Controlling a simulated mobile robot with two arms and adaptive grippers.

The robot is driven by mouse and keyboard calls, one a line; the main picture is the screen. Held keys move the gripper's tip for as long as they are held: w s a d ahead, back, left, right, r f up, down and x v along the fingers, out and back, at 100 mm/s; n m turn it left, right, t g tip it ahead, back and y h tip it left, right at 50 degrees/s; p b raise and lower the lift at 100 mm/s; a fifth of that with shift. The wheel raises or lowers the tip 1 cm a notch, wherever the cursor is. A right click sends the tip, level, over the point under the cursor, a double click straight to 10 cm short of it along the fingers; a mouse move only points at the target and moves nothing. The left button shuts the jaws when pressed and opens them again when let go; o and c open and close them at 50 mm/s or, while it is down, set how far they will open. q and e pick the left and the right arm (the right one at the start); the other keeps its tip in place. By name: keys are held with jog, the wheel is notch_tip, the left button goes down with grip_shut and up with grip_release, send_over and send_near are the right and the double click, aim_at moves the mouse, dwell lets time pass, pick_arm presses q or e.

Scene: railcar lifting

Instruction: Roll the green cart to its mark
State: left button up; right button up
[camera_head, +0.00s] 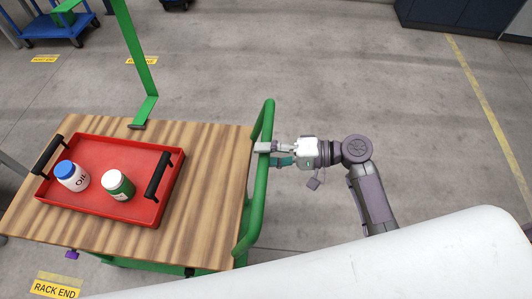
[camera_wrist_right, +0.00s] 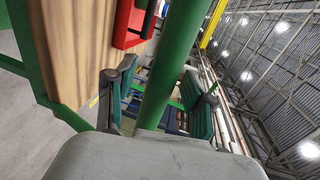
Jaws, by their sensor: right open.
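The green cart has a wooden top (camera_head: 215,160) and fills the left of the head view. Its curved green handle (camera_head: 257,205) runs along the right end of the top. My right gripper (camera_head: 270,152) is at the upper part of this handle, with its arm coming from the right. In the right wrist view the gripper (camera_wrist_right: 165,92) is open, with the handle bar (camera_wrist_right: 175,55) passing between its two fingers. I cannot tell whether either finger touches the bar. My left gripper is not in view.
A red tray (camera_head: 110,222) with black handles holds a blue-capped bottle (camera_head: 72,177) and a green, white-capped bottle (camera_head: 118,185) on the cart. Yellow "RACK END" label (camera_head: 55,287) lies on the floor. A blue cart (camera_head: 58,25) stands far left. Floor to the right is clear.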

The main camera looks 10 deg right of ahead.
jog(key=v, duration=1.2)
jog(key=shift+a+f, duration=0.1)
jog(key=shift+f, duration=0.05)
